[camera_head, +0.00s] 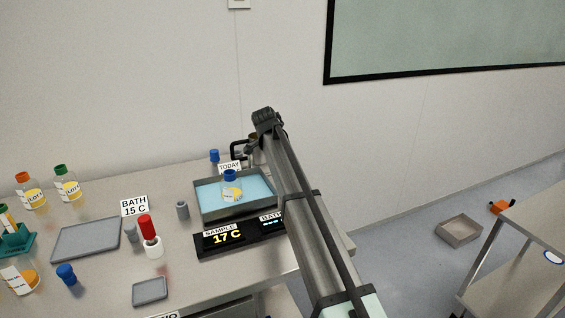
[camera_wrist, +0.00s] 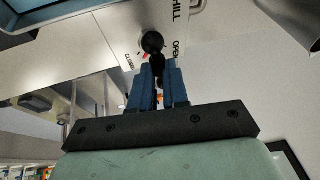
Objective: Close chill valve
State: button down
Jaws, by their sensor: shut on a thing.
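The chill valve shows in the wrist view as a black round knob with a short black lever (camera_wrist: 157,64) on a pale panel (camera_wrist: 115,40). The panel is marked CHILL, with CLOSED at the left of the knob and OPEN at the right. The lever points down in the picture, between the two marks. My gripper (camera_wrist: 158,80) has its two blue fingers shut on the lever, one on each side. The fingers hide the lever's end. In the head view my arm hides the valve, and I cannot make out the fingertips there.
A water bath (camera_head: 205,208) holds a blue-capped bottle (camera_head: 232,187) beside my arm. A display (camera_head: 222,238) in front reads SAMPLE 17 C. A sign (camera_head: 134,206) reads BATH 15 C. A grey tray (camera_head: 86,240) and several bottles stand at left. A cart (camera_head: 525,240) stands at right.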

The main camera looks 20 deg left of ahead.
jog(key=shift+m+h, duration=0.3)
jog(key=shift+m, duration=0.3)
jog(key=c, duration=1.1)
grip_release()
jog(key=v, duration=1.3)
jog(key=shift+s+a+r, duration=0.1)
jog(key=shift+r, duration=0.3)
